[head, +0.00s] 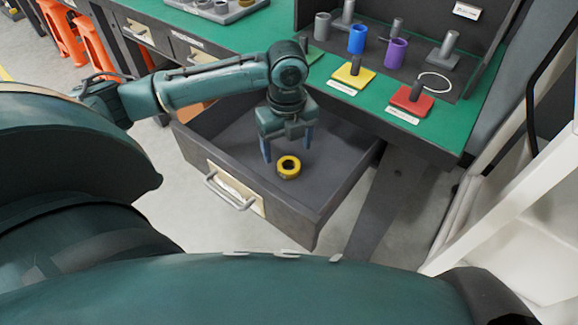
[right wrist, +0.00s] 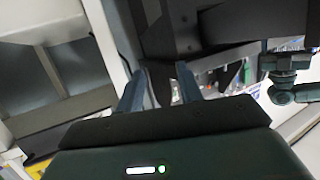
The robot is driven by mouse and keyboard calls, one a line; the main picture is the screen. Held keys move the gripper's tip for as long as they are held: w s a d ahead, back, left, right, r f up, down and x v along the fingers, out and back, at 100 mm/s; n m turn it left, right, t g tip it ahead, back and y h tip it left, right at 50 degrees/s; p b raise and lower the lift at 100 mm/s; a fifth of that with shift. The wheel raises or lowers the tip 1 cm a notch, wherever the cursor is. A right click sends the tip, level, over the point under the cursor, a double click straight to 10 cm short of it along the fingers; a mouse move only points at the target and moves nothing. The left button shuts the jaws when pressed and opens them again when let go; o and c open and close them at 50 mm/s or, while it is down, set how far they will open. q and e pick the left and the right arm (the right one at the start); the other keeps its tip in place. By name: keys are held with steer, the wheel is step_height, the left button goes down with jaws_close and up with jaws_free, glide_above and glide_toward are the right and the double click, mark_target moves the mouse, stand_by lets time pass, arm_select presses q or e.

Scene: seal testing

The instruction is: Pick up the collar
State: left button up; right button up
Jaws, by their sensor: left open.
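The yellow collar (head: 289,167), a short ring with a dark hole, lies in the open grey drawer (head: 345,165) below the green bench. My left gripper (head: 288,155) points down into the drawer with its two fingers apart. The fingers are above and just behind the collar in the head view; I cannot tell their exact height over it. Nothing is between the fingers. My right gripper (right wrist: 158,85) shows in the right wrist view with its fingers apart and no object between them, away from the drawer.
The green bench (head: 245,37) carries a yellow block (head: 353,75), a red block (head: 411,103), blue (head: 357,40) and purple (head: 396,53) cylinders, a white ring (head: 434,83) and grey parts. The drawer walls surround the collar; the drawer floor is otherwise clear. White shelving stands at right.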

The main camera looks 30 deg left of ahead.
arm_select(q)
step_height(320, 180, down, 2)
steer(key=shift+f, duration=0.15)
steer(key=f+b, duration=0.1)
steer(key=f, duration=0.1)
steer(key=w+f+b, duration=0.1)
steer(key=f, duration=0.1)
steer(key=shift+w+a+f, duration=0.1)
steer(key=shift+a+f, duration=0.05)
steer(key=shift+a, duration=0.05)
steer(key=shift+f, duration=0.3)
steer(key=c, duration=1.3)
arm_select(e)
steer(key=f, duration=0.2)
steer(key=a+f+n, duration=0.1)
steer(key=shift+w+g, duration=0.3)
steer(key=shift+w, duration=0.05)
